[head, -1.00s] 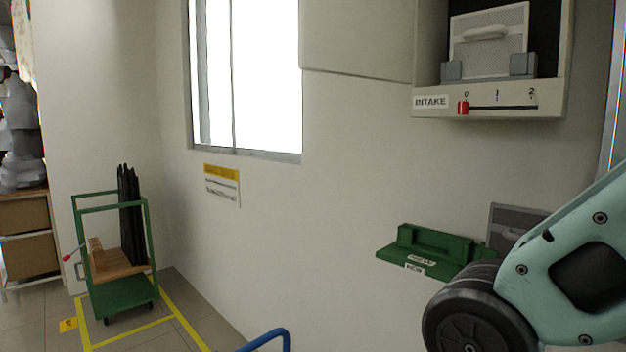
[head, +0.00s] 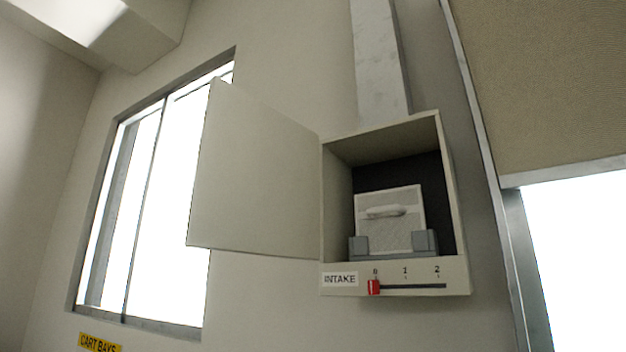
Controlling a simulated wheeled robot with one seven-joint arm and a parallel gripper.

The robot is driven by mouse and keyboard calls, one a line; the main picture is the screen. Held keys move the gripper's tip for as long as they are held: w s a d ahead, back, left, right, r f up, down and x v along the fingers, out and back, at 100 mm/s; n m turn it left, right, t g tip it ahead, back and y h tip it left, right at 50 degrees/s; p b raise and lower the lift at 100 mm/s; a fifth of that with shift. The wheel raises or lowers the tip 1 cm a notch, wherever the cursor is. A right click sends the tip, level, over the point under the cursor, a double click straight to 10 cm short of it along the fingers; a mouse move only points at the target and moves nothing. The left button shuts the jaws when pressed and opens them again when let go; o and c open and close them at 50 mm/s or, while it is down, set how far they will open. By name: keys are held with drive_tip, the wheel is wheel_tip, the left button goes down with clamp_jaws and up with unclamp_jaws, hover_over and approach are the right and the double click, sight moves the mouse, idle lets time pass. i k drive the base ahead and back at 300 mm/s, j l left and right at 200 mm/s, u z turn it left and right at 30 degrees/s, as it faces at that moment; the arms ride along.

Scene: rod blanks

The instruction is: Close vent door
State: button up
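The vent door (head: 255,175) is a plain pale panel in the head view. It stands wide open, swung out to the left from the left edge of the intake box (head: 463,230). The box's inside shows, with a light mesh filter panel (head: 390,225) with a handle standing in a grey holder (head: 425,241). My gripper is not in the head view, so its state does not show.
A red slider (head: 374,287) sits at 0 on the scale below the box, beside the INTAKE label (head: 340,279). A bright window (head: 150,200) lies behind and left of the door. A duct (head: 380,60) rises above the box.

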sight(256, 190)
drive_tip(key=j+z, duration=0.3)
drive_tip(key=j, duration=0.2)
drive_tip(key=j+z, duration=0.35)
drive_tip(key=j, duration=0.2)
drive_tip(key=k+j+z, duration=0.3)
drive_tip(key=j, duration=0.15)
drive_tip(key=k+j, duration=0.1)
drive_tip(key=j, duration=0.35)
drive_tip(key=k+j, duration=0.1)
drive_tip(key=j, duration=0.4)
drive_tip(key=k+j+z, duration=0.1)
drive_tip(key=j, duration=0.35)
drive_tip(key=k+j, duration=0.15)
drive_tip(key=j, duration=0.3)
